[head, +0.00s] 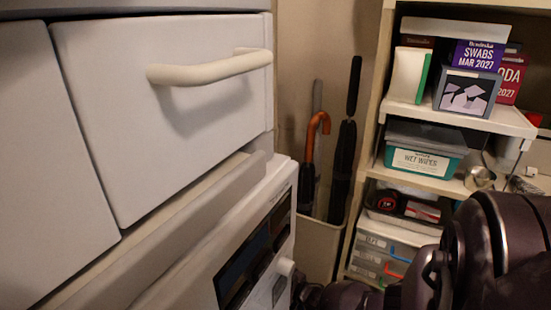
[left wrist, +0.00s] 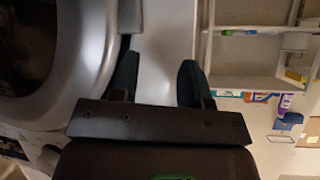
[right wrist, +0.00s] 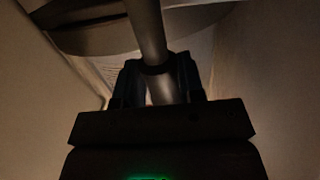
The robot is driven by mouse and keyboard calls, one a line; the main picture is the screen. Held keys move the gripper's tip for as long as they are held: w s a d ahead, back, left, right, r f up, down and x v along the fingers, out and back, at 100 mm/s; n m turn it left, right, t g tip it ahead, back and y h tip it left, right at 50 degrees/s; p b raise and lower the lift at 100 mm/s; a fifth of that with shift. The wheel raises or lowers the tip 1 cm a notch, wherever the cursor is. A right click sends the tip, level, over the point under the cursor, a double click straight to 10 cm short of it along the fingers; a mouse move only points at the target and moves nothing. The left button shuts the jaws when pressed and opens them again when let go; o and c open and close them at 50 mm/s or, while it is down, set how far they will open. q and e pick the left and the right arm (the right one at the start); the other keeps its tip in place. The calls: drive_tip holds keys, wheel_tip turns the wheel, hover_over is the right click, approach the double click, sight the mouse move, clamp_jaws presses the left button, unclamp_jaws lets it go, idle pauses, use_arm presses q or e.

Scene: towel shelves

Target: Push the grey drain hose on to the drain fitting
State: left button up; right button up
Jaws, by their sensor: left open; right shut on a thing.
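My right gripper (right wrist: 157,82) is shut on the grey drain hose (right wrist: 147,25) in the dim right wrist view. The hose rises from between the fingers to the top of that view, with a dark band across it near the fingertips. I cannot make out the drain fitting, nor whether the hose touches it. My left gripper (left wrist: 158,75) is open and empty in the left wrist view, beside the round door of a washing machine (left wrist: 95,60). Neither gripper shows in the head view, where my right arm fills the lower right corner.
A white cabinet (head: 170,120) with a bar handle hangs over the white machine (head: 240,235) in the head view. An umbrella stand (head: 318,245) is beside it. Shelves with boxes and a wet wipes tub (head: 425,150) stand at the right. The right gripper is between close walls.

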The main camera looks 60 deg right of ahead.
use_arm(q)
drive_tip(key=shift+w+r+p, duration=0.2)
drive_tip(key=shift+r+p, duration=0.1)
drive_tip(key=shift+r, duration=0.15)
drive_tip(key=shift+w+r+p, duration=0.2)
drive_tip(key=shift+r+p, duration=0.05)
drive_tip(key=shift+r, duration=0.2)
use_arm(e)
drive_tip(key=shift+r, duration=0.85)
drive_tip(key=o, duration=1.1)
use_arm(q)
drive_tip(key=shift+f, duration=0.1)
drive_tip(key=shift+s+a+f+g+p, duration=0.15)
drive_tip(key=shift+s+f+g+p, duration=0.65)
drive_tip(key=shift+s+f+p, duration=0.4)
use_arm(e)
drive_tip(key=s, duration=1)
drive_tip(key=shift+s+a+r, duration=0.3)
drive_tip(key=shift+s+a, duration=0.1)
